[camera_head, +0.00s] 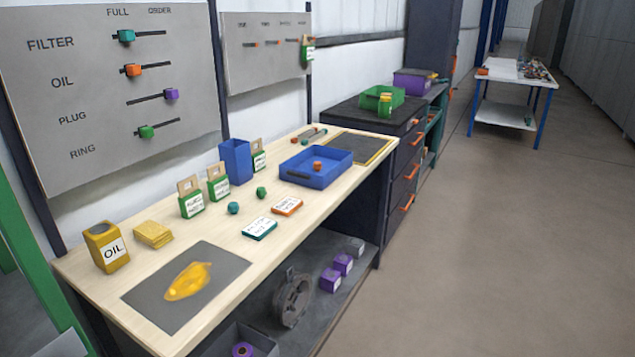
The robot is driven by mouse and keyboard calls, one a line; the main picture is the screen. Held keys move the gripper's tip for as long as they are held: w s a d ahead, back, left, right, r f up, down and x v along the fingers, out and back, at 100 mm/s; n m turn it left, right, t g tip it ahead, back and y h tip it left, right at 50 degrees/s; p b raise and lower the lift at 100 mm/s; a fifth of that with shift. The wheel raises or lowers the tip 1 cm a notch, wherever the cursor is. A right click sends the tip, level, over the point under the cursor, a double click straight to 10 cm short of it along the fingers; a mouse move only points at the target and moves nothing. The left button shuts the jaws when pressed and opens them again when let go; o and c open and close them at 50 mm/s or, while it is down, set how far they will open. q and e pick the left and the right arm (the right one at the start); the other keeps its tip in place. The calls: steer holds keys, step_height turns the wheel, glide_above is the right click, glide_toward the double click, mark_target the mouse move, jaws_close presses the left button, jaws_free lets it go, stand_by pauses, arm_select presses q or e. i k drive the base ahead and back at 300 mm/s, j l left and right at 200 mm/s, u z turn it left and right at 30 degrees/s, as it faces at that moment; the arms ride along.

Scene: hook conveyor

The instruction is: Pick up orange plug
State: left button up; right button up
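A small orange piece (317,166), which looks like the orange plug, sits inside the blue tray (300,179) toward the right half of the wooden workbench. Its exact shape is too small to make out. Neither of my grippers shows in the head view.
On the bench (215,242) stand a yellow OIL can (106,247), yellow cloths (153,234), green tags (190,202), a blue bin (236,161), a teal box (260,228) and an orange-white box (287,206). A grey mat holds a yellow rag (188,281). The floor at right is clear.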

mark_target(316, 165)
steer(key=u, duration=0.25)
steer(key=i+l+u, duration=0.2)
steer(key=u, duration=0.25)
steer(key=i+l+u, duration=0.15)
steer(key=u, duration=0.35)
steer(key=i+l+u, duration=0.15)
steer(key=l, duration=0.5)
steer(key=i+l+u, duration=0.2)
steer(key=l, duration=0.45)
steer(key=l+u, duration=0.15)
steer(key=l, duration=0.5)
steer(key=i+l, duration=0.1)
steer(key=l, duration=0.8)
steer(key=i+l, duration=0.15)
steer(key=l, duration=0.25)
